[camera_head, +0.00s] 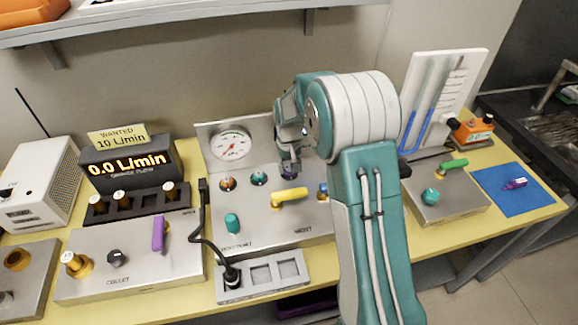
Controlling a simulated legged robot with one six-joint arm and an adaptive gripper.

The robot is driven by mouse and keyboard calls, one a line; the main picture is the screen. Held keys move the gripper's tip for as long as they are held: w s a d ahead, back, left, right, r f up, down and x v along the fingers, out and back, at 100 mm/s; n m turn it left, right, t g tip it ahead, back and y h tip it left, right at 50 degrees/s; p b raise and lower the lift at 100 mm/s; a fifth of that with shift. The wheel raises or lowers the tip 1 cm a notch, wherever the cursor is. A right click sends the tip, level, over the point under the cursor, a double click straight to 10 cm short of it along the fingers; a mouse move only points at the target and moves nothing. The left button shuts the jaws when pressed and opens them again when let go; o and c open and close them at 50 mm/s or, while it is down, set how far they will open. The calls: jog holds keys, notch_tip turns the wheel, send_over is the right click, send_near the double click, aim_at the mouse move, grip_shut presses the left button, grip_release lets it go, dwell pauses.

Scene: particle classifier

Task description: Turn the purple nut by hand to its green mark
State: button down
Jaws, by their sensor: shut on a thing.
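The purple nut (289,176) is on the metal panel with the pressure gauge, in the row with an orange-brown knob and a teal knob. Only a small purple part of it shows below my fingers. My gripper (290,166) points down at the panel and is shut on the nut. The fingers hide most of the nut, and I cannot make out its green mark or how far it is turned.
A yellow lever (289,198) sits just below the nut, and a teal knob (258,178) is to its left. The round gauge (231,144) stands behind. A display (130,163) reads 0.0 L/min. My arm hides the panel's right side.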

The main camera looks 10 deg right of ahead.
aim_at(288, 166)
jog(key=shift+c, duration=1.2)
grip_release()
notch_tip(288, 166, up, 12)
jog(key=shift+a, duration=0.1)
